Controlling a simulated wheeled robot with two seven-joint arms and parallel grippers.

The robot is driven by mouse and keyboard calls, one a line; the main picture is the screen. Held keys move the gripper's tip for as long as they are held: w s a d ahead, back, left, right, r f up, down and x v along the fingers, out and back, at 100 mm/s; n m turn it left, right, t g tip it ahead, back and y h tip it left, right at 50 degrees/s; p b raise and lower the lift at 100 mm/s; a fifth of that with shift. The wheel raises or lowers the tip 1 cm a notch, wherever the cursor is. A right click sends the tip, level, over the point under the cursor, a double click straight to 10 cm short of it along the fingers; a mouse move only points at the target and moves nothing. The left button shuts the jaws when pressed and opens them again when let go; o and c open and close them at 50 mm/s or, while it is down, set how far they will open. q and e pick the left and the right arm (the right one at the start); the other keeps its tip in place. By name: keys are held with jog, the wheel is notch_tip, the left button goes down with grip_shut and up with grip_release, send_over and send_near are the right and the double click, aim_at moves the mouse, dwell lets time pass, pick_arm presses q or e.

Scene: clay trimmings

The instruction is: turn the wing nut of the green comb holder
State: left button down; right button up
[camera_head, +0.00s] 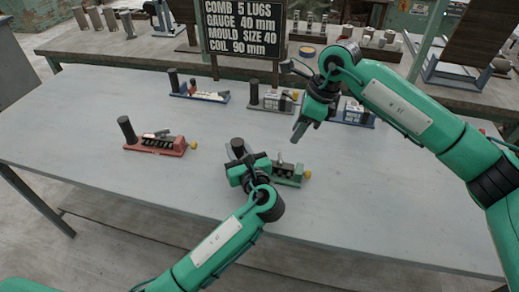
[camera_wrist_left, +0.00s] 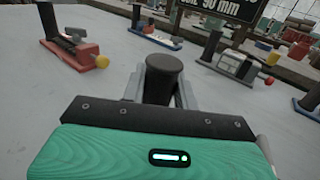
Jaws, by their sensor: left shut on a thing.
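The green comb holder (camera_head: 290,178) stands near the front middle of the table, partly hidden by my left gripper. A yellow knob (camera_head: 307,174) shows at its right end; I cannot make out wings on it. A pale upright piece stands on top of the holder. Its dark round post (camera_head: 238,146) is at its left end. My left gripper (camera_head: 245,164) is shut on this post; the left wrist view shows the post (camera_wrist_left: 163,80) between the two grey fingers. My right gripper (camera_head: 306,130) hangs above and behind the holder, apart from it; its finger opening is unclear.
A red holder (camera_head: 158,145) stands to the left. A blue holder (camera_head: 200,95), a grey holder (camera_head: 270,103) and another blue holder (camera_head: 357,116) stand along the back. A black sign (camera_head: 243,28) rises behind them. The table's front left is clear.

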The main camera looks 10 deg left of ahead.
aim_at(281, 156)
jog(key=a+r+m+h, duration=0.3)
jog(key=a+m+h, duration=0.1)
jog(key=m, duration=1.1)
notch_tip(281, 156, down, 12)
jog(key=shift+f, duration=0.1)
grip_shut()
